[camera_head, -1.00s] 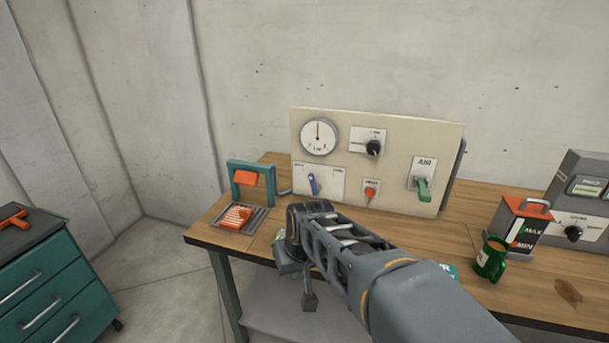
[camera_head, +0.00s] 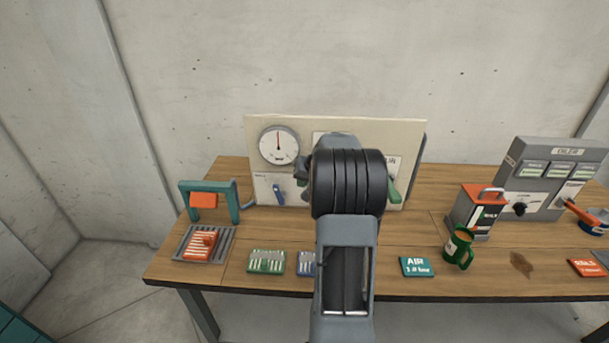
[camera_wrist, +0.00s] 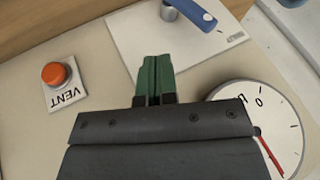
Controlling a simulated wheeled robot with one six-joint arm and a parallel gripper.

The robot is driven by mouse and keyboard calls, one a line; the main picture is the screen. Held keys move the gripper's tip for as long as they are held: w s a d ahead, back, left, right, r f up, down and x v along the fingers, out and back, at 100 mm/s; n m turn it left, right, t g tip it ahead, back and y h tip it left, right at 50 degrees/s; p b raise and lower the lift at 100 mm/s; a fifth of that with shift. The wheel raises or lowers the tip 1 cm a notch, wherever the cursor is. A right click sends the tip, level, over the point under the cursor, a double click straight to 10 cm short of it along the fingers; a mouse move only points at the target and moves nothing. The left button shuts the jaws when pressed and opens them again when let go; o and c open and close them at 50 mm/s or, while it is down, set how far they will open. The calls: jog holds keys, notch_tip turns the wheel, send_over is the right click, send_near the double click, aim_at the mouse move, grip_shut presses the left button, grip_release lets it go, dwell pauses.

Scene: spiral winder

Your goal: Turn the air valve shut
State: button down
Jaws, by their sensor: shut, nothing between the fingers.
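The upright panel (camera_head: 335,122) on the bench carries a blue lever (camera_head: 278,194) on a white plate at lower left. At its right side a green lever (camera_head: 395,191) sits under the AIR label, partly hidden by my arm. In the wrist view, which is turned upside down, the blue lever (camera_wrist: 193,12) is at the top on its white plate. My gripper (camera_wrist: 155,62) shows there with green fingers pressed together and nothing between them, in front of the panel and apart from the blue lever. In the head view my arm hides the fingers.
A gauge (camera_head: 279,146) is at the panel's upper left. An orange VENT button (camera_wrist: 54,74) shows in the wrist view. A teal frame (camera_head: 208,201), a green mug (camera_head: 458,248) and an oiler (camera_head: 556,180) stand on the bench. Front cards include an AIR card (camera_head: 416,267).

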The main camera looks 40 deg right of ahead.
aim_at(279, 195)
jog(key=w+a+f+p, duration=0.2)
jog(key=w+a+f, duration=0.1)
jog(key=w+f, duration=0.2)
jog(key=shift+w, duration=0.15)
dwell(0.3)
jog(key=shift+a+r, duration=0.15)
